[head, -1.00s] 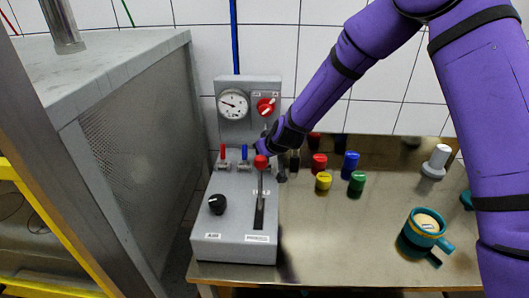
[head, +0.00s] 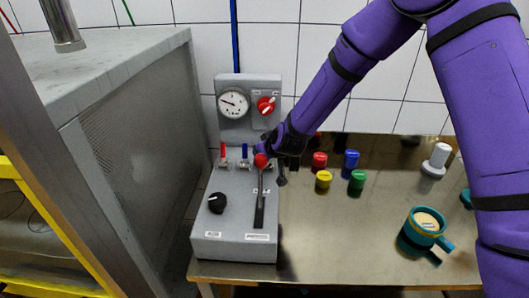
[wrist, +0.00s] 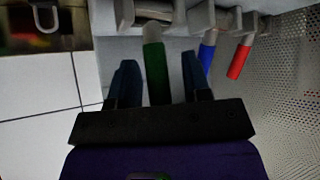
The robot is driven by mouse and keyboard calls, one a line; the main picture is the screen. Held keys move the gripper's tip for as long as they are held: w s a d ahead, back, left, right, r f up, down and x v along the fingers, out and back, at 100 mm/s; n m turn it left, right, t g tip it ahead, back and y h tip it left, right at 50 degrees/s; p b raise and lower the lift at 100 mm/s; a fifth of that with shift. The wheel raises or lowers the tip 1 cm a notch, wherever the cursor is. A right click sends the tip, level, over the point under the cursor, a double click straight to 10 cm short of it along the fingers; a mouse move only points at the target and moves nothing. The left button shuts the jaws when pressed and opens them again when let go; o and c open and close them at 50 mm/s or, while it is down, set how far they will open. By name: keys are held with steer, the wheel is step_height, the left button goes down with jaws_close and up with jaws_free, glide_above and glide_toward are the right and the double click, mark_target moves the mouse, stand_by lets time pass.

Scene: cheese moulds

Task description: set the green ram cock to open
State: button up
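The green ram cock (wrist: 155,72) shows in the wrist view as a green handle between my gripper's two fingers. My gripper (wrist: 160,80) is open around it, with a visible gap on the right finger's side; contact on the left side is hard to tell. In the head view my gripper (head: 280,146) is at the right of the grey control panel (head: 232,225), behind the red-ball lever (head: 261,160). The green cock is hidden there by my gripper and the lever.
A blue-handled cock (head: 244,151) and a red-handled cock (head: 223,150) stand left of my gripper. A gauge (head: 233,103) and red knob (head: 266,105) are above, a black knob (head: 217,203) below. Coloured cylinders and a teal mould (head: 425,225) stand on the metal table.

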steer(key=v, duration=1)
steer(key=shift+s+d+r, duration=0.15)
steer(key=shift+s+r, duration=0.1)
